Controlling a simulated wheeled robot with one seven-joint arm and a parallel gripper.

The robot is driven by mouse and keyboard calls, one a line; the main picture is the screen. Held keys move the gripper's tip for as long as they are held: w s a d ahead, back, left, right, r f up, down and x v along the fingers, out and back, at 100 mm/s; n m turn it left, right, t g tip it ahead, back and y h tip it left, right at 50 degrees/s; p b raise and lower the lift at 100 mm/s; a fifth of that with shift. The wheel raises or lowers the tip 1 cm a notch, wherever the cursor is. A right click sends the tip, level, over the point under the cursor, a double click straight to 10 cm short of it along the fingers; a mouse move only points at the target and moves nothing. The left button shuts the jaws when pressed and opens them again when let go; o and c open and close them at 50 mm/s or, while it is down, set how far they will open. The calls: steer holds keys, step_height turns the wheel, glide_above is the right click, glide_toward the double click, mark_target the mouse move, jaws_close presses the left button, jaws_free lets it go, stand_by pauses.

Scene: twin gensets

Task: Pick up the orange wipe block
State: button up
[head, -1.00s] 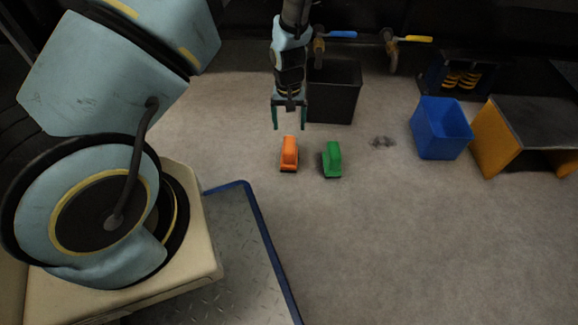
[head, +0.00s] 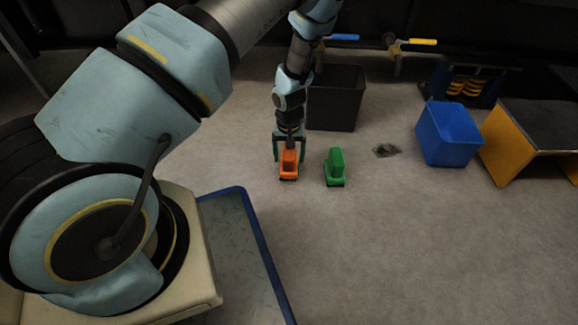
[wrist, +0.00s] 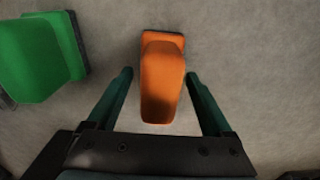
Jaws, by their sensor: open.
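The orange wipe block (head: 288,166) stands on the grey floor in the head view, with a dark base at its lower edge. In the wrist view the orange block (wrist: 162,80) lies between the two finger lines, its near part reaching in toward the palm. My gripper (head: 289,158) is open and low over the block, one green finger on each side. In the wrist view my gripper (wrist: 158,75) shows a gap between each finger and the block. The tips' exact height above the floor is hard to tell.
A green block (head: 335,168) stands just right of the orange one; it also shows in the wrist view (wrist: 35,55). A black bin (head: 336,100) is behind. The front floor is clear.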

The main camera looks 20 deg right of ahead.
steer(key=shift+f, duration=0.55)
steer(key=shift+r, duration=0.1)
jaws_close()
step_height(320, 180, up, 10)
steer(key=p, duration=0.5)
